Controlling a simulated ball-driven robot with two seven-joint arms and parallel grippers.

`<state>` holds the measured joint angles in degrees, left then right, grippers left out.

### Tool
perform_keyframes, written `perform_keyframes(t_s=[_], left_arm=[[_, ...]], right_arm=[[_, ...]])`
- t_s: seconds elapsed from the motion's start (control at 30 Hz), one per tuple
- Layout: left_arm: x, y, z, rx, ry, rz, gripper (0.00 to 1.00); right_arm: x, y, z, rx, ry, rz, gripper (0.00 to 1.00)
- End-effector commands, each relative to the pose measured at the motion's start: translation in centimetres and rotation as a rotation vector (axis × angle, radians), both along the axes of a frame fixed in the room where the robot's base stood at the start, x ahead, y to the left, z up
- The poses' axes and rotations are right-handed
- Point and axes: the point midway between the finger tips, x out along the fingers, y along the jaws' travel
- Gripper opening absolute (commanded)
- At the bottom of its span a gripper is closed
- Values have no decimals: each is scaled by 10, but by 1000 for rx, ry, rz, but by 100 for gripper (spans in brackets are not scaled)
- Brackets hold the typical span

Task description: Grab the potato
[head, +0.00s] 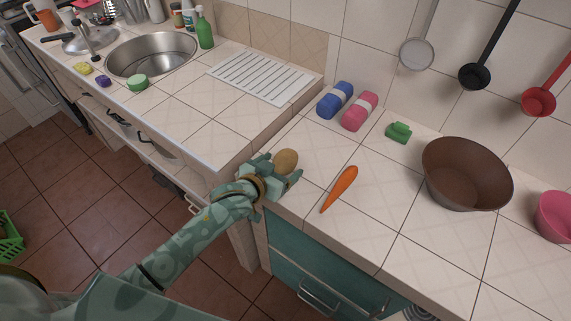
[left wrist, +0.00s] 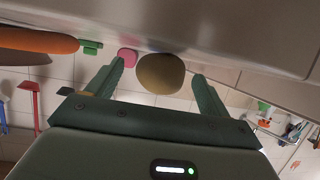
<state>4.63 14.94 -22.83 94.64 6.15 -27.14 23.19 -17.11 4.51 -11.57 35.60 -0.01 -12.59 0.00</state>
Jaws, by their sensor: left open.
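The potato (head: 287,161) is a brown oval on the tiled counter, near the front edge and the raised sink section. My left gripper (head: 281,173) is at the potato, its fingers open. In the left wrist view the potato (left wrist: 161,73) appears between and just beyond the two open fingers (left wrist: 160,82), with gaps on both sides. I cannot tell whether a finger touches it. My right gripper is in neither view.
A carrot (head: 340,189) lies right of the potato. Behind are a blue bottle (head: 335,99), a pink bottle (head: 360,111) and a green object (head: 398,132). A brown bowl (head: 466,173) stands further right. The raised counter edge (head: 282,111) is left of the potato.

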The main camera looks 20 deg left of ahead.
Motion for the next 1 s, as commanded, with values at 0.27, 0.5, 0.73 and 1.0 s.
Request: perform_keyframes(t_s=[0.27, 0.5, 0.73, 1.0], left_arm=[[15, -5, -7, -1, 0, 0, 80], [15, -4, -7, -1, 0, 1, 41], [15, -4, -7, -1, -1, 1, 27], [15, -4, 7, -2, -3, 0, 27]], right_arm=[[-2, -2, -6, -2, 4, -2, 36], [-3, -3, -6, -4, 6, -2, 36], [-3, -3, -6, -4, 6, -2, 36], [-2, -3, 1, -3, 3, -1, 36]])
